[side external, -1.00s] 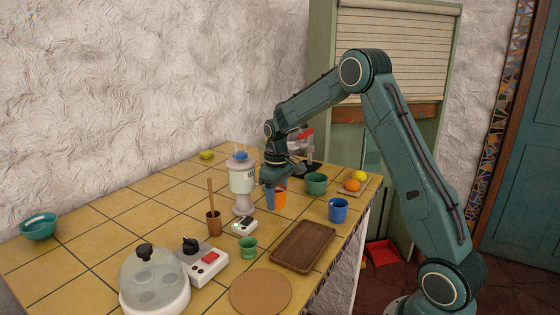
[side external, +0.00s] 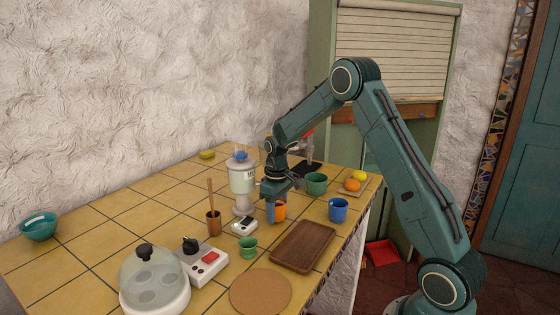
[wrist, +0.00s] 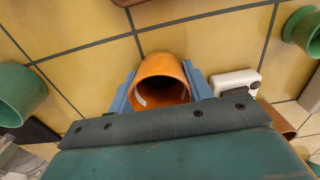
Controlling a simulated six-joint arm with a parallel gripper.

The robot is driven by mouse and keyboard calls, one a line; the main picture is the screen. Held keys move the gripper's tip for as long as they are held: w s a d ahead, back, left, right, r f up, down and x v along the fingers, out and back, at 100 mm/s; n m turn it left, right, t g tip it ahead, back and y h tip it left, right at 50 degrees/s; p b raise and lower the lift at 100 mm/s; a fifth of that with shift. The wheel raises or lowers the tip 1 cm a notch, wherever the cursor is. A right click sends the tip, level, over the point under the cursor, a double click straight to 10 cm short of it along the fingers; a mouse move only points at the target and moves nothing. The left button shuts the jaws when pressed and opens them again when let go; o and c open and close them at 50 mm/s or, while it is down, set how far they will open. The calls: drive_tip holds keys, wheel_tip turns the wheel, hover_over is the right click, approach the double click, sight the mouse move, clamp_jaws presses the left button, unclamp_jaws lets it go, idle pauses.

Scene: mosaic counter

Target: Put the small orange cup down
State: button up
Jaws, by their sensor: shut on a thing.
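The small orange cup (side external: 280,211) is upright between the blue fingers of my gripper (side external: 274,208) over the yellow tiled counter, left of the blue cup. In the wrist view the orange cup (wrist: 160,75) shows its open mouth, with one blue finger of my gripper (wrist: 160,92) against each side. My gripper is shut on it. The cup's base is low, near the tiles; I cannot tell whether it touches them. The finger hides part of the cup in the side view.
A small white device (side external: 244,226) stands close on the left, beside the grinder (side external: 242,183). A brown tray (side external: 303,247) lies in front. A blue cup (side external: 338,210) and a green pot (side external: 316,184) stand to the right. Bare tiles surround the cup.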

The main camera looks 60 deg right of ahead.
drive_tip(key=shift+f, duration=0.1)
drive_tip(key=o, duration=1)
drive_tip(key=shift+r, duration=6.15)
